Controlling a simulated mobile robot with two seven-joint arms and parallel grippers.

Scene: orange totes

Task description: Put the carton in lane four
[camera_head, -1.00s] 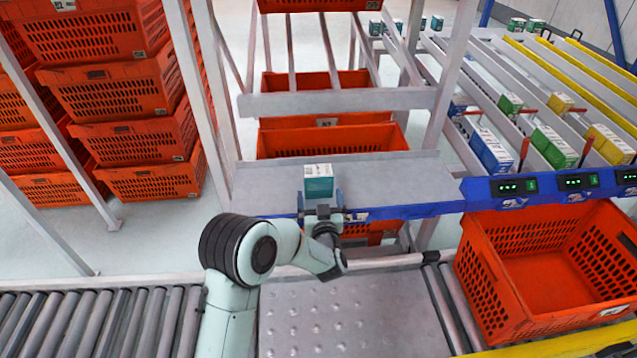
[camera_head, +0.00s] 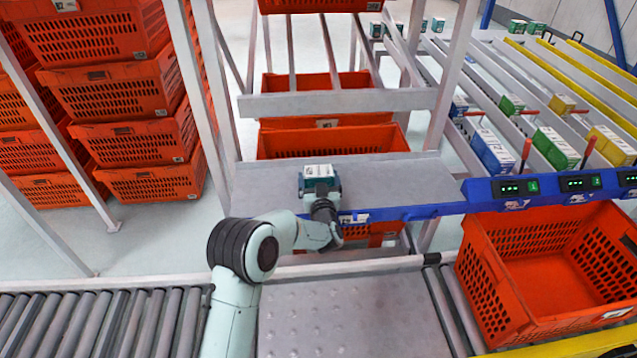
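The carton (camera_head: 319,171), a small teal box with a white top, stands upright on the grey shelf (camera_head: 400,180) behind the blue rail. My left gripper (camera_head: 320,184) reaches it from the front, with one finger on each side of the carton. The fingers look spread about as wide as before, and whether they touch it is unclear. The sloping lanes (camera_head: 520,110) of the rack are at the right, with several cartons in them. I cannot tell which lane is four. My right gripper is not in view.
A blue rail (camera_head: 440,210) with lit displays runs along the shelf and lane fronts. An orange tote (camera_head: 550,275) stands open at the right, below the lanes. Roller conveyor (camera_head: 100,320) lies at the front left. Stacked orange totes (camera_head: 120,90) stand behind posts at the left.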

